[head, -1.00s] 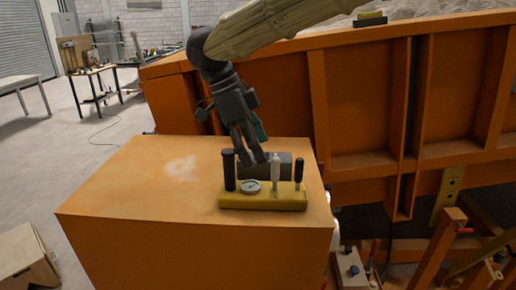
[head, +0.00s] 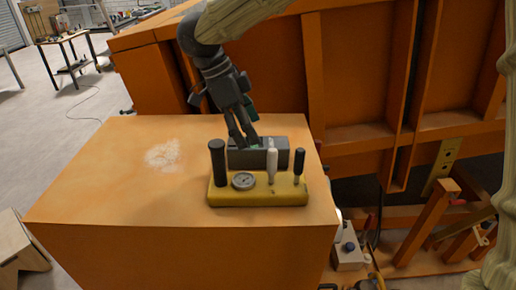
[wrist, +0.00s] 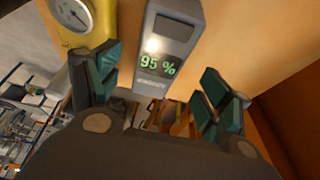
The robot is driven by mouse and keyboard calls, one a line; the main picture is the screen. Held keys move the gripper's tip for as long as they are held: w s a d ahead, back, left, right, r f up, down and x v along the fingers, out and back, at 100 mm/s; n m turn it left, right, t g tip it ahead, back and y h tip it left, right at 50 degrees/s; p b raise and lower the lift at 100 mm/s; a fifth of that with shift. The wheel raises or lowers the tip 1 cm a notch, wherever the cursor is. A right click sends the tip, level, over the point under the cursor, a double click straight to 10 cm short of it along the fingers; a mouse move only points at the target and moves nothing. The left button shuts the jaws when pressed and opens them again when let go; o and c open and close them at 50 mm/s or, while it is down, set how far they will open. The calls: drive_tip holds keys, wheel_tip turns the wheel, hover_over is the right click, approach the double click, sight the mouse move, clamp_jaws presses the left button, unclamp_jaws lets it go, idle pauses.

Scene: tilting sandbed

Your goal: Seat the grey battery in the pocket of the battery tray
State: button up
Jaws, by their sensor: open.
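The grey battery (head: 262,158) lies on top of the orange box, behind a yellow holder; its lower front is partly hidden by the holder's contents. In the wrist view the battery (wrist: 180,18) shows a lit "95 %" display. My gripper (head: 243,142) is open just above the battery's left part in the head view. In the wrist view its teal-padded fingers (wrist: 160,80) stand apart, one on each side of the battery's near end. I cannot tell whether either finger touches it. I cannot make out the battery tray in the current frames.
The orange sandbed wall (head: 260,70) rises behind.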

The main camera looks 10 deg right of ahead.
sight(258, 152)
drive_tip(key=shift+w+d+f, duration=0.1)
drive_tip(key=shift+f, duration=0.05)
drive_tip(key=p+x, duration=0.1)
drive_tip(key=x, duration=0.1)
drive_tip(key=p+x, duration=0.2)
drive_tip(key=shift+s+d, duration=0.25)
drive_tip(key=shift+d+f, duration=0.15)
drive_tip(key=shift+f, duration=0.3)
clamp_jaws()
